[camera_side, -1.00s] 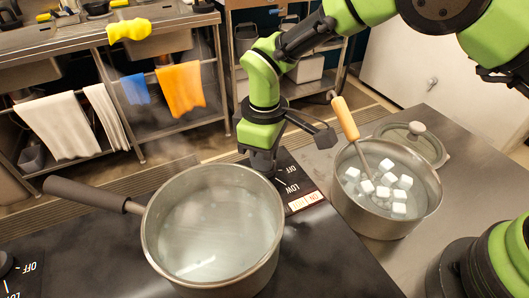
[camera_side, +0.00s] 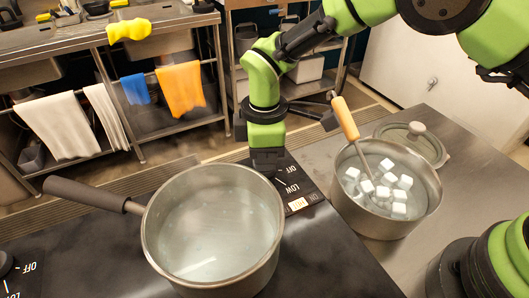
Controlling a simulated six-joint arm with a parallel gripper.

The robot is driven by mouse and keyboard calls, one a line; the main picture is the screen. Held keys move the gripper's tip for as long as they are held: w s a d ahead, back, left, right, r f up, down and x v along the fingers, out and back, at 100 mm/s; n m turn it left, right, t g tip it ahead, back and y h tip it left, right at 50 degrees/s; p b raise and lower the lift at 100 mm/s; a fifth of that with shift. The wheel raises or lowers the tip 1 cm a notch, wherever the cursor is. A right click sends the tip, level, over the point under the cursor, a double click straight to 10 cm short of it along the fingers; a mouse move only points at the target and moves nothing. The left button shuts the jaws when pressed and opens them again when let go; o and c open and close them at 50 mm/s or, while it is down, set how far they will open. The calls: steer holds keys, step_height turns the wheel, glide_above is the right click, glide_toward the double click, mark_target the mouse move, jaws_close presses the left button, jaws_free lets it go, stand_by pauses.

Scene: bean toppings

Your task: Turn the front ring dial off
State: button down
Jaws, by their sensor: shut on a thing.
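My gripper (camera_side: 267,172) points down behind the large steel pot (camera_side: 150,232), over a black control panel (camera_side: 312,185) marked OFF and LOW. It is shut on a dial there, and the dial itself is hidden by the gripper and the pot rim. I cannot read the dial's setting.
The large pot holds cloudy liquid, and its long dark handle (camera_side: 85,194) sticks out left. A smaller pot (camera_side: 377,222) with white cubes and a wooden-handled ladle (camera_side: 345,118) stands close right of my gripper. A lid (camera_side: 427,148) lies behind it.

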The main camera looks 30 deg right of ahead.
steer(key=shift+r, duration=0.1)
steer(key=c, duration=1.1)
jaws_free()
step_height(320, 180, up, 10)
steer(key=shift+f, duration=0.1)
